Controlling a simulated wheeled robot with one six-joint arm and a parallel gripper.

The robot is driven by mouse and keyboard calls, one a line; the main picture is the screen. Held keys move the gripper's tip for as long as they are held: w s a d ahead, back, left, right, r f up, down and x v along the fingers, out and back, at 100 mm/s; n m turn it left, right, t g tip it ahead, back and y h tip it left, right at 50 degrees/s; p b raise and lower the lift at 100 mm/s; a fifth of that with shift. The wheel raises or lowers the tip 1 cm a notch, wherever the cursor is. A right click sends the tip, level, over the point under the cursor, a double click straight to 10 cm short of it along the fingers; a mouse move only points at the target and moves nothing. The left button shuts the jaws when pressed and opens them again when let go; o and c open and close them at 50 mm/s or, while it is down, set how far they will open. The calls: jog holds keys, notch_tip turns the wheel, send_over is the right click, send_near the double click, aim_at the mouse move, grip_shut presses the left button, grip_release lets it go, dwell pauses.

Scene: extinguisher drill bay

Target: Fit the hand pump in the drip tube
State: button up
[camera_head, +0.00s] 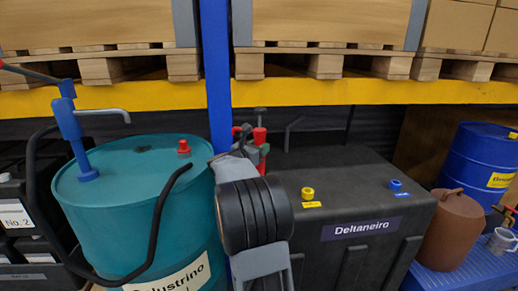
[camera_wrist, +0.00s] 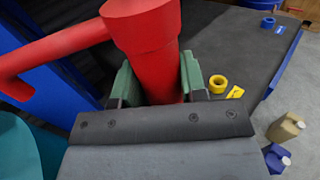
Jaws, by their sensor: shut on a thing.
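The red hand pump (camera_wrist: 145,35), with its spout reaching left, fills the upper middle of the wrist view. My gripper (camera_wrist: 160,85) is shut on its body, with a green pad on each side. In the head view the red pump (camera_head: 261,137) shows partly behind my arm, above the black Deltaneiro tank's back left corner. There my gripper is mostly hidden by my arm. The pump's lower end is hidden in both views. I cannot make out a drip tube for certain in either view.
A teal drum (camera_head: 135,165) bears a blue pump (camera_head: 70,130) and a red cap (camera_head: 183,147). The black tank (camera_head: 345,185) has yellow (camera_head: 308,193) and blue (camera_head: 395,185) caps. A blue post (camera_head: 216,75) and yellow shelf beam (camera_head: 340,92) stand close. A brown container (camera_head: 447,228) is right.

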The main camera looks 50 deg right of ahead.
jog(key=shift+f+b, duration=3.55)
jog(key=shift+b, duration=1.4)
dwell(3.1)
